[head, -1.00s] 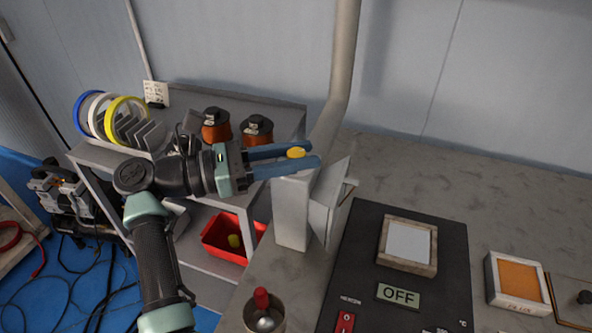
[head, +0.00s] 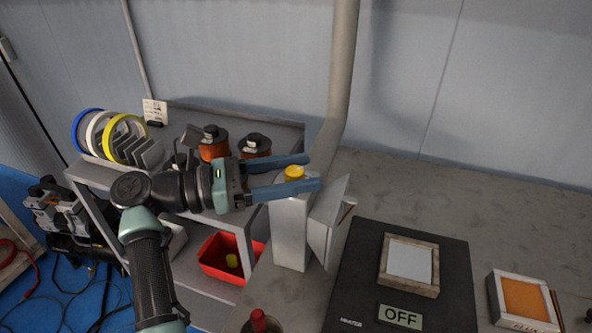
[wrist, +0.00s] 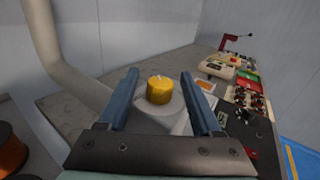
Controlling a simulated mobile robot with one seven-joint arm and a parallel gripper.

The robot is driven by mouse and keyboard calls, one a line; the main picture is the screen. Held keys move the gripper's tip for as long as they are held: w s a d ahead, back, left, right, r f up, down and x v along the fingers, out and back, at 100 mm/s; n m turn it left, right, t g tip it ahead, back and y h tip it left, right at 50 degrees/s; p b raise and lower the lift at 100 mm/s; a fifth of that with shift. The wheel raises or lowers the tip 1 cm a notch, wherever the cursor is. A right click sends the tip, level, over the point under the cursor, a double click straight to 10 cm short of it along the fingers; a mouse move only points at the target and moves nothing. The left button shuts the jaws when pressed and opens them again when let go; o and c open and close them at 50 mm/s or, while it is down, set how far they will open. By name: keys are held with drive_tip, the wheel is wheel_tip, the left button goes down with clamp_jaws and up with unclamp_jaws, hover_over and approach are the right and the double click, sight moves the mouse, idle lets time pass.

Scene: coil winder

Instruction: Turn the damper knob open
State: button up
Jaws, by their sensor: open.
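The yellow damper knob (head: 294,173) sits on top of a grey post (head: 291,235) at the foot of a duct pipe. In the wrist view the knob (wrist: 160,90) stands on a round pale base between my two blue fingers. My gripper (head: 314,172) is open, with one finger on either side of the knob. A gap shows between each finger and the knob in the wrist view (wrist: 165,88).
The grey duct pipe (head: 342,80) rises behind the post. A flared hood (head: 327,222) is on its right. A black control box (head: 360,285) reading OFF stands on the bench. Copper coils (head: 213,146) and a red bin (head: 213,257) are on the left shelf unit.

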drive_tip(key=b+v, duration=0.2)
drive_tip(key=v, duration=1.1)
drive_tip(key=shift+d, duration=0.1)
